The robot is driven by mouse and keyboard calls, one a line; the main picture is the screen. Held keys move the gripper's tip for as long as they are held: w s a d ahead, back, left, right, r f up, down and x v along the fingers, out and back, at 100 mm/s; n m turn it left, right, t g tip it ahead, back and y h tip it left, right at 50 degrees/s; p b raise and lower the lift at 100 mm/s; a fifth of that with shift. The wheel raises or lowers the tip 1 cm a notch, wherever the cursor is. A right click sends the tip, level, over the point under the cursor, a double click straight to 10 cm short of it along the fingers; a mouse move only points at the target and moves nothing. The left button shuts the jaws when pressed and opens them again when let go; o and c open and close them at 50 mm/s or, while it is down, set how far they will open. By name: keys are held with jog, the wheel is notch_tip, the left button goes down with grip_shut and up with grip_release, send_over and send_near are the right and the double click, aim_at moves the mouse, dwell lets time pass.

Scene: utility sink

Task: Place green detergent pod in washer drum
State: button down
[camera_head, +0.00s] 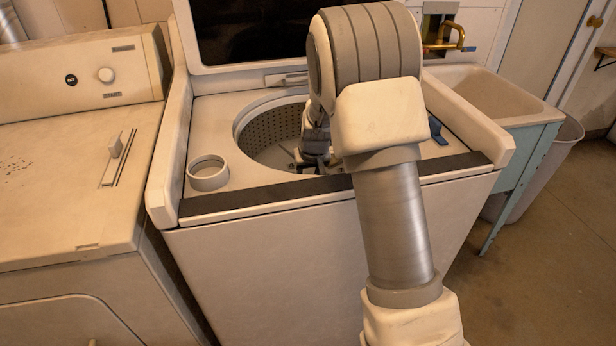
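The washer drum (268,132) is a perforated metal tub seen through the round opening of the top-loading washer, and its lid is raised. My arm reaches over the washer's front edge from the right. My gripper (312,162) points down at the right side of the drum opening, partly hidden by my own arm and the washer's front rim. I cannot tell whether its fingers are open or shut, or whether they hold anything. No green detergent pod shows in this view.
A white round ring-shaped cup (208,174) stands on the washer top, left of the opening. A small blue object (437,130) lies on the right side of the washer top. A dryer (70,170) stands left, a utility sink (500,95) right.

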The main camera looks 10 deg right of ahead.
jog(key=shift+c, duration=1.8)
grip_release()
jog(key=shift+f, duration=0.1)
